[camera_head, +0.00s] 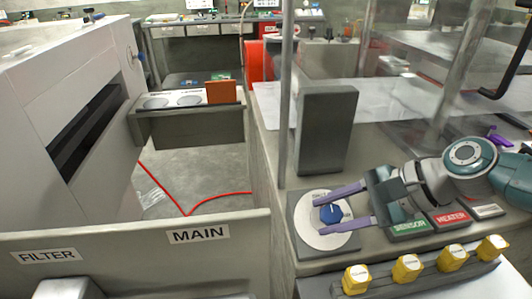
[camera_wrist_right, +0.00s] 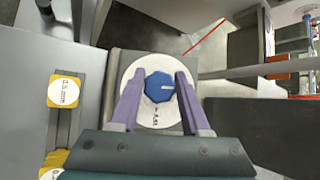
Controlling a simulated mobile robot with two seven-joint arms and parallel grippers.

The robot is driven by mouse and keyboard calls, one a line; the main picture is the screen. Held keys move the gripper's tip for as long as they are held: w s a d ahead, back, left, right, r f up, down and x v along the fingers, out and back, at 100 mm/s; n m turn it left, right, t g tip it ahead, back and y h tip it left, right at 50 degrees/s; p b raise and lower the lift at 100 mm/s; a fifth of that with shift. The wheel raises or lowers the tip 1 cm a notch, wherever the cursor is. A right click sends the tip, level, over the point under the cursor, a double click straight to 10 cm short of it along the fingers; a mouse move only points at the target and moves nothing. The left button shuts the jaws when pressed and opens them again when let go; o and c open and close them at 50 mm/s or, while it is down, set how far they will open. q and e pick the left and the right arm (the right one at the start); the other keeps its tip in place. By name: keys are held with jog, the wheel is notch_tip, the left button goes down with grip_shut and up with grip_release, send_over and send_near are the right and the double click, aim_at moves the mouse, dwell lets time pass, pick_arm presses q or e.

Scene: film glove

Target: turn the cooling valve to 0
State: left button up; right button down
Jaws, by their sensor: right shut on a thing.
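The cooling valve is a blue faceted knob (camera_head: 331,214) on a round pale dial (camera_head: 335,241), set on a grey square plate on the right-hand bench. In the right wrist view the knob (camera_wrist_right: 160,87) carries a light pointer mark towards the right of the picture. Dark lettering shows on the dial (camera_wrist_right: 133,75) below the knob, too small to read surely. My right gripper (camera_head: 319,215) has its two purple fingers on opposite sides of the knob, shut on it. The fingers hide parts of the dial. My left gripper is not in view.
Several yellow knobs (camera_head: 407,267) stand in a row along the bench front. A green SENSOR label (camera_head: 410,226) and a red HEATER label (camera_head: 451,218) lie beneath my right arm. A dark upright block (camera_head: 325,130) stands behind the dial. A clear panel rises behind.

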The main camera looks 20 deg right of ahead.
jog(key=shift+c, duration=1.9)
grip_release()
jog(key=p+v, duration=0.2)
jog(key=v, duration=0.8)
jog(key=shift+p, duration=0.3)
